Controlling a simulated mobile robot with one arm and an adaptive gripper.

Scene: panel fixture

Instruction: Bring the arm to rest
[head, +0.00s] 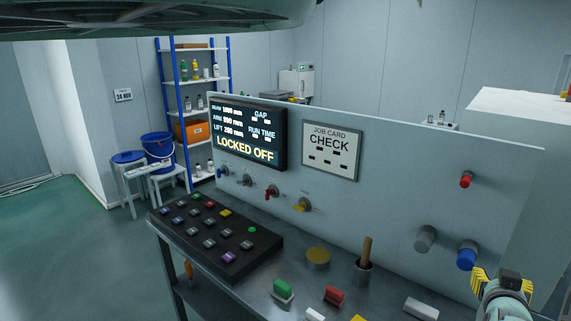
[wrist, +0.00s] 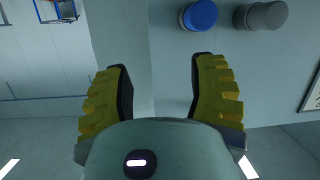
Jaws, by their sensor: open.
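My gripper (head: 505,283) is at the lower right of the head view, in front of the panel (head: 390,205) and just right of and below a blue knob (head: 467,256). In the wrist view my gripper (wrist: 160,90) shows two yellow ribbed fingers spread wide apart with nothing between them. The blue knob (wrist: 200,15) and a grey knob (wrist: 265,16) appear beyond the fingertips, apart from them. The wrist view looks upside down.
A screen (head: 248,135) reads LOCKED OFF; beside it hangs a job card (head: 330,150). A button box (head: 215,235) and several coloured blocks sit on the bench (head: 262,285). A cup (head: 364,274) holds a wooden handle. A red knob (head: 466,179) is higher on the panel.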

